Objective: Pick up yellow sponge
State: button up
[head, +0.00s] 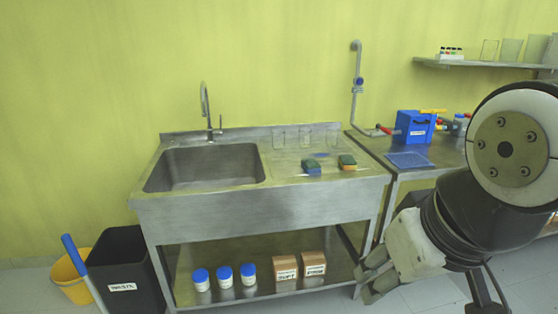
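The yellow sponge (347,163) has a dark green top and lies on the right drainboard of the steel sink. A blue sponge (311,168) lies just to its left, a little apart. My gripper (366,279) is low at the right of the head view, in front of the sink unit and below the sponges. Its fingers point left and look spread apart, with nothing seen between them. The gripper is well away from both sponges.
The sink basin (205,168) is left of the drainboard, with glass beakers (305,138) behind the sponges. A side bench (440,156) holds a blue device (414,127). White jars (225,279) and small boxes (286,267) stand on the lower shelf. A black bin (122,270) is at left.

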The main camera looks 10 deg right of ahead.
aim_at(346, 162)
jog(key=i+l+z, duration=0.1)
jog(key=i+z, duration=0.2)
jog(key=i, duration=0.8)
jog(key=i+j+z, duration=0.15)
jog(key=i+z, duration=0.15)
jog(key=i, duration=0.85)
